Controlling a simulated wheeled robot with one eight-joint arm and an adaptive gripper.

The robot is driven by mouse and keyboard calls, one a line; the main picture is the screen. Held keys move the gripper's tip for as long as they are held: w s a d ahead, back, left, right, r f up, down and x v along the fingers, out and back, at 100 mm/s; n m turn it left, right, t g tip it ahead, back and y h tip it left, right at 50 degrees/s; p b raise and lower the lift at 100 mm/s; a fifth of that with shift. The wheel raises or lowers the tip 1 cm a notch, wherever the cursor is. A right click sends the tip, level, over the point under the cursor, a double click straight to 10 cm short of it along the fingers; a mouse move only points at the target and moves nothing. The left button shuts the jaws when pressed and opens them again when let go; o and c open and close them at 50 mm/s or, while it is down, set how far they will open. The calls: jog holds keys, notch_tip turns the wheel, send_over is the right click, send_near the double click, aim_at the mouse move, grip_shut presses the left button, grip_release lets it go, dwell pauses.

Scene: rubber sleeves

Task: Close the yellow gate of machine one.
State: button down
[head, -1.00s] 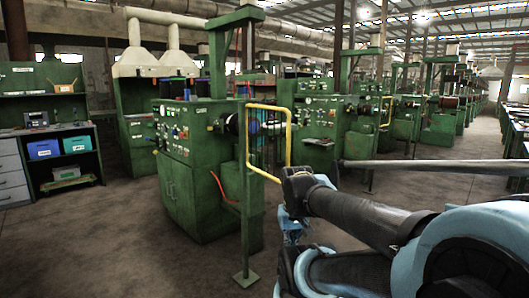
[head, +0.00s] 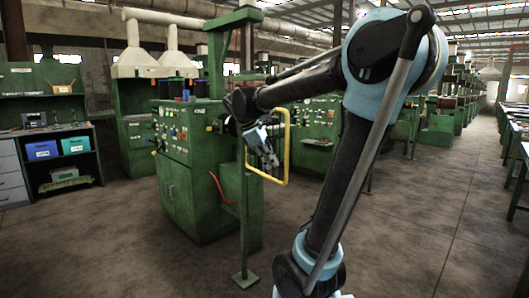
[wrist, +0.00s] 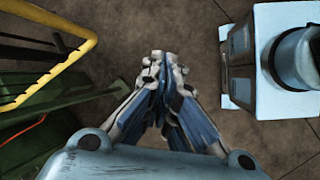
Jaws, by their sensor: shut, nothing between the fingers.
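The yellow gate (head: 287,152) is a tube frame with dark bars. It stands out to the right of a green post (head: 244,200) at the front of the green machine (head: 180,137) with a label on its top edge. My gripper (head: 272,163) is in front of the gate in the head view, and my arm hides the gate's upper left part. In the wrist view the gate (wrist: 62,67) shows at the upper left, apart from my gripper (wrist: 160,62). The fingers are together and empty.
My arm rises at the right of the head view and hides machines behind it. A workbench (head: 62,133) with blue and teal boxes stands at the far left. The floor (head: 410,225) at the right is clear.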

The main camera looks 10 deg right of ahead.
jog(key=w+a+r+n+t+h, duration=0.1)
jog(key=w+a+r+n+h, duration=0.2)
jog(key=w+a+r+n, duration=0.65)
jog(key=w+d+f+m, duration=0.2)
jog(key=w+d+f, duration=0.3)
jog(key=d+f, duration=0.3)
jog(key=shift+w+d+f+m, duration=0.2)
jog(key=shift+d+f+m, duration=0.2)
jog(key=shift+d, duration=0.5)
